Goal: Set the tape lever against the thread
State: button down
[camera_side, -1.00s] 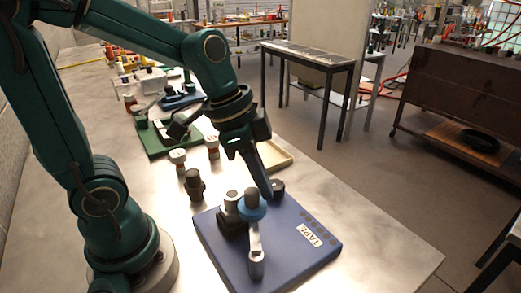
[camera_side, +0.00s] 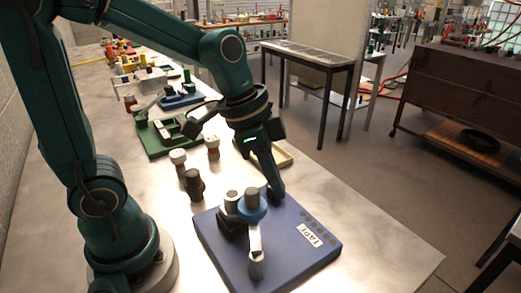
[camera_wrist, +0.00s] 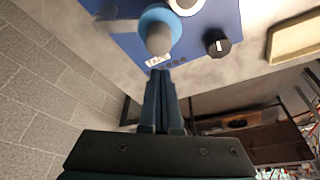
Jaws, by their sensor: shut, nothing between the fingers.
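A blue board (camera_side: 225,258) with a TAPE label (camera_side: 310,236) lies on the bench. On it are a blue disc (camera_side: 251,212) with a grey post, a pale lever arm (camera_side: 255,238) ending in a grey knob (camera_side: 257,262), and a light-topped cylinder (camera_side: 231,199) on a dark base. My gripper (camera_side: 275,194) is shut and empty, tilted down behind and right of the disc. In the wrist view, its fingertips (camera_wrist: 160,73) show close to the grey post on the blue disc (camera_wrist: 165,17); contact cannot be told. A black knob (camera_wrist: 216,42) stands to their right. No thread can be made out.
A dark cylinder (camera_side: 193,185) and two smaller pale-topped pieces (camera_side: 178,160) stand left of the board. A green board (camera_side: 158,147) and a shallow beige tray (camera_side: 283,157) lie behind. Bench space right of the board is clear.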

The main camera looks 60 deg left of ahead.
jog(key=w+d+v, duration=0.1)
jog(key=v, duration=0.8)
jog(key=shift+r, duration=0.55)
jog(key=shift+w, duration=0.1)
jog(key=n+t+y, duration=0.2)
jog(key=n, duration=0.5)
send_near(244, 211)
jog(key=shift+w+a+f, duration=0.35)
jog(key=shift+a, duration=0.2)
jog(key=shift+w+a+f, duration=0.35)
jog(key=shift+a+f, duration=0.05)
jog(key=shift+a, duration=0.15)
